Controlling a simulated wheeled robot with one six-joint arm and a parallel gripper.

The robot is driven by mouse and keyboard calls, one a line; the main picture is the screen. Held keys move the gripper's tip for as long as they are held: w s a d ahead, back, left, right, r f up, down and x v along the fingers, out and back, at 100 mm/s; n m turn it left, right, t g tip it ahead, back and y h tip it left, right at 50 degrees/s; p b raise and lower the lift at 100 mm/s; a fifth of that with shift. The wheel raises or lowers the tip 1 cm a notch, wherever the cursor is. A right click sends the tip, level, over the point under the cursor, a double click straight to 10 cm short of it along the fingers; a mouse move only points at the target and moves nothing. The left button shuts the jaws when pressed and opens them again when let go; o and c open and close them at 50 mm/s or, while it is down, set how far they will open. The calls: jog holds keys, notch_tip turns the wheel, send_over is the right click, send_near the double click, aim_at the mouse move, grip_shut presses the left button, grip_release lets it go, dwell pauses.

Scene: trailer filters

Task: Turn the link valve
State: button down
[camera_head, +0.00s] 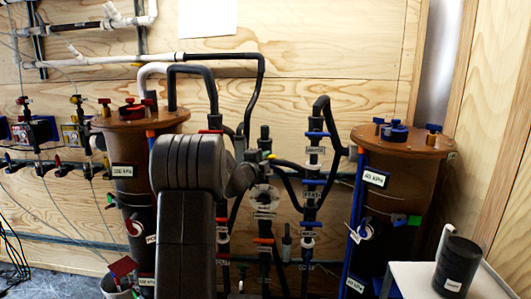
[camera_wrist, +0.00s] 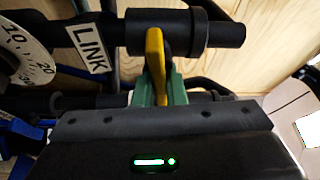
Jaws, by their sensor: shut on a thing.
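The link valve's yellow handle (camera_wrist: 155,55) shows in the wrist view, standing across a black pipe beside a white LINK label (camera_wrist: 89,47). My gripper (camera_wrist: 163,92) has green fingers that are shut on the lower part of this handle. In the head view my dark arm rises in front of the middle pipework, and its far end reaches the central pipes. The handle and fingertips are too small and too covered there to make out clearly.
Brown-topped filter columns stand at left (camera_head: 140,118) and right (camera_head: 402,139). Black pipes (camera_head: 262,80) loop between them. A round white dial (camera_wrist: 22,50) is at the wrist view's left. A black cylinder (camera_head: 458,264) stands on a light stand at front right.

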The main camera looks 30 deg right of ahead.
jog(key=shift+m+p, duration=0.4)
jog(key=shift+m, duration=0.2)
jog(key=shift+f, duration=0.1)
jog(key=c, duration=1.5)
grip_release()
jog(key=v, duration=0.4)
jog(key=b+v, duration=0.1)
jog(key=v, duration=0.8)
jog(key=shift+s+a+r, duration=0.2)
jog(key=shift+a+r, duration=0.1)
jog(key=shift+r, duration=0.1)
